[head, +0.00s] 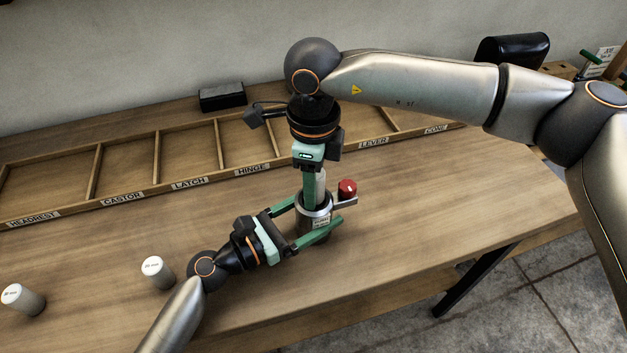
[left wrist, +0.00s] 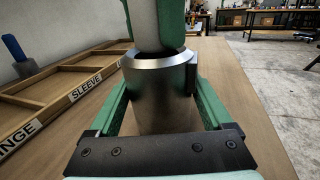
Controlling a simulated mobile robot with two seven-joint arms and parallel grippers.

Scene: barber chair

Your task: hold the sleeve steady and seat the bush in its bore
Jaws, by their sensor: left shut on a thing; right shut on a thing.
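The sleeve (head: 312,224) is a grey metal cylinder standing upright on the bench, with a small label and a side arm. It also shows in the left wrist view (left wrist: 158,92). My left gripper (head: 316,213) is shut on the sleeve, one green finger on each side. My right gripper (head: 312,190) points down from above, shut on the bush (head: 321,182), a pale cylinder. In the left wrist view the bush (left wrist: 144,22) is over the sleeve's mouth, where a dark gap shows. Its lower end is hidden, so I cannot tell how deep it sits.
A red knob (head: 347,188) is beside the sleeve. Two white-topped cylinders, one nearer (head: 158,270) and one farther left (head: 22,299), stand on the bench. A labelled wooden tray (head: 135,199) and a black box (head: 222,97) lie behind. The bench right of the sleeve is clear.

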